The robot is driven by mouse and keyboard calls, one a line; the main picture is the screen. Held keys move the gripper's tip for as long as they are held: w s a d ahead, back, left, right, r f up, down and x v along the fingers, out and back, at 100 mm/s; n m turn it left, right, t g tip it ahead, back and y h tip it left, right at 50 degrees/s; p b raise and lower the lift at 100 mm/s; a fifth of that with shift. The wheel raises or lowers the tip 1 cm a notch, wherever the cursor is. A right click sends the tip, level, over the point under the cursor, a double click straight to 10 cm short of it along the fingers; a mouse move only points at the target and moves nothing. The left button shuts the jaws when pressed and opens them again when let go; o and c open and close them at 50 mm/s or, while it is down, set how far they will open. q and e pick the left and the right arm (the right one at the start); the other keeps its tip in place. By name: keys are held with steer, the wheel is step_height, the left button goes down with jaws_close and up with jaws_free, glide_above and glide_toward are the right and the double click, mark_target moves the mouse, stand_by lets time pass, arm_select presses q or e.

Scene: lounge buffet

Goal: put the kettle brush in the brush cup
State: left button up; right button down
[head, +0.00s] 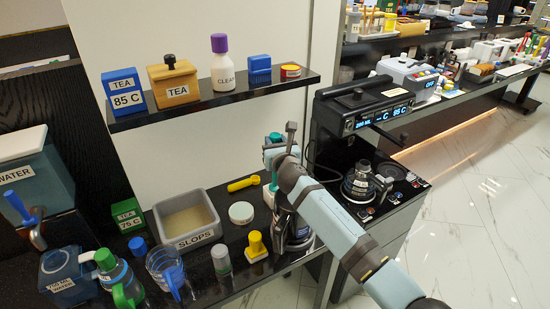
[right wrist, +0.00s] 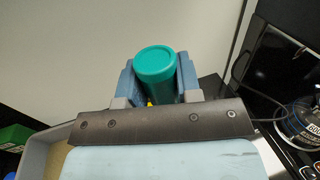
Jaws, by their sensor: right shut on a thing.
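The kettle brush shows in the right wrist view as a round teal handle end (right wrist: 158,62). My right gripper (right wrist: 157,84) is shut on it, one finger on each side. In the head view my right gripper (head: 272,153) is above the counter, right of the slops bin, with a teal handle top at its fingers. My left gripper is not in view.
The grey slops bin (head: 160,219), a yellow scoop (head: 243,184), a round white-lidded tin (head: 241,212) and a yellow stamp-like piece (head: 256,246) stand on the counter. A black coffee machine (head: 362,105) is at the right. A loaded shelf (head: 215,99) hangs above.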

step_height(320, 180, down, 4)
steer(key=shift+r+b, duration=0.25)
steer(key=shift+b, duration=0.3)
steer(key=shift+f, duration=0.15)
steer(key=c, duration=0.8)
jaws_free()
steer(key=shift+r, duration=0.25)
steer(key=p+v, duration=0.1)
steer(key=v, duration=1.1)
steer(key=shift+p, duration=0.35)
